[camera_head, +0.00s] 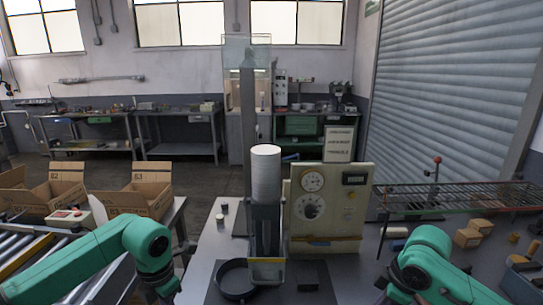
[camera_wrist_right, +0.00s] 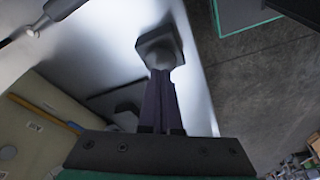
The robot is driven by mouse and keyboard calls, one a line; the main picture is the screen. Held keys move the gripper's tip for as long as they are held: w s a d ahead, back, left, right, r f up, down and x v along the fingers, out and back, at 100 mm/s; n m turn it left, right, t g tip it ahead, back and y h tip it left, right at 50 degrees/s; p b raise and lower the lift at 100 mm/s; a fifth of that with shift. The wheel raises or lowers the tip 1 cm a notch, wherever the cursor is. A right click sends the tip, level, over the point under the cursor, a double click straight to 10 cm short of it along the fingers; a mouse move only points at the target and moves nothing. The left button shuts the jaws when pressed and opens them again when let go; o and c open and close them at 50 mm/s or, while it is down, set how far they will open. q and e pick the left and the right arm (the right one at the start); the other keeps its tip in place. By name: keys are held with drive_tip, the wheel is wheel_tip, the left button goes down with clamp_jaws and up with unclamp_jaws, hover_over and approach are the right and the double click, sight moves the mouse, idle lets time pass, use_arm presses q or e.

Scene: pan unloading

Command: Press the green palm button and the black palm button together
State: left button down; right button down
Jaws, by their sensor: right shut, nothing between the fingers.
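In the right wrist view a dark square block with a rounded cap (camera_wrist_right: 158,47) stands on a pale bench surface; it looks like the black palm button, though its colour is washed out by glare. My right gripper (camera_wrist_right: 160,76) is shut and empty, with its fingertips in front of or against that cap; I cannot tell whether they touch. I cannot make out a green palm button in either view. In the head view both of my green arms bend down out of the bottom edge, and neither gripper's fingers show there.
A cream panel with dials (camera_head: 328,205) and a tall grey cylinder (camera_head: 266,175) stand mid-bench. A round black pan (camera_head: 236,280) lies in front. Open cartons (camera_head: 140,190) and a roller conveyor (camera_head: 25,255) are at left, a wire rack (camera_head: 460,197) at right.

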drive_tip(key=shift+f, duration=0.65)
idle(1.5)
drive_tip(key=shift+f, duration=0.2)
idle(0.8)
drive_tip(key=shift+r, duration=0.35)
idle(2.2)
